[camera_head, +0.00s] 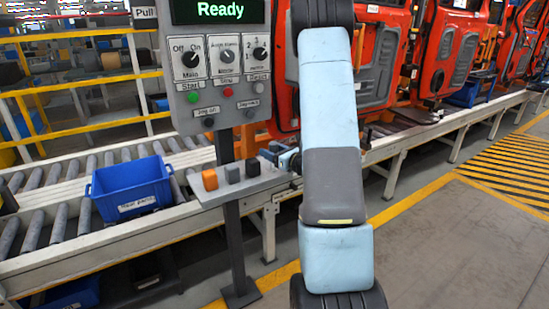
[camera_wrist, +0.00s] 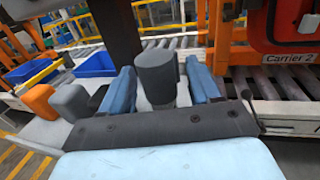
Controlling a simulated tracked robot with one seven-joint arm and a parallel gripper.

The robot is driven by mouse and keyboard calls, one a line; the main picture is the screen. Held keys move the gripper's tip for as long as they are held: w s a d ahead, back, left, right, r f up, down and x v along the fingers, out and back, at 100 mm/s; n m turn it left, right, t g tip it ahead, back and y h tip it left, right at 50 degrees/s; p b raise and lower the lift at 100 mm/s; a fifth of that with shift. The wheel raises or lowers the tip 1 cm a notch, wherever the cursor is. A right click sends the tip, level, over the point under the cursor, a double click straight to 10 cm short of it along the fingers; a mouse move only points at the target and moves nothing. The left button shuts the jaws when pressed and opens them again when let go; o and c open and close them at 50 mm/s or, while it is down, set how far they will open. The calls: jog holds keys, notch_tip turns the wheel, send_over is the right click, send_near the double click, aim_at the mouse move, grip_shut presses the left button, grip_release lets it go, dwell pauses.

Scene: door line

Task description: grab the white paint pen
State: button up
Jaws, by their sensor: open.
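I cannot make out a white paint pen in either view. My gripper (camera_wrist: 161,80) is open in the wrist view, its two blue fingers spread wide apart. A dark grey, rounded block (camera_wrist: 157,72) shows between the fingers, with a visible gap on each side and no clear contact. In the head view my gripper (camera_head: 284,158) is small and partly hidden behind my arm, at the right end of the small shelf (camera_head: 262,184) on the control post.
An orange block (camera_head: 209,180) and a grey block (camera_head: 232,174) sit on the shelf's left part. A control panel (camera_head: 222,65) reading "Ready" stands above. A blue bin (camera_head: 131,188) rests on the roller conveyor (camera_head: 35,232). Red door carriers (camera_head: 385,50) stand behind.

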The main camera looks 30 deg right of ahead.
jog(key=shift+x, duration=0.8)
jog(key=shift+c, duration=0.4)
jog(key=c, duration=0.9)
jog(key=shift+r, duration=0.1)
jog(key=shift+c, duration=0.2)
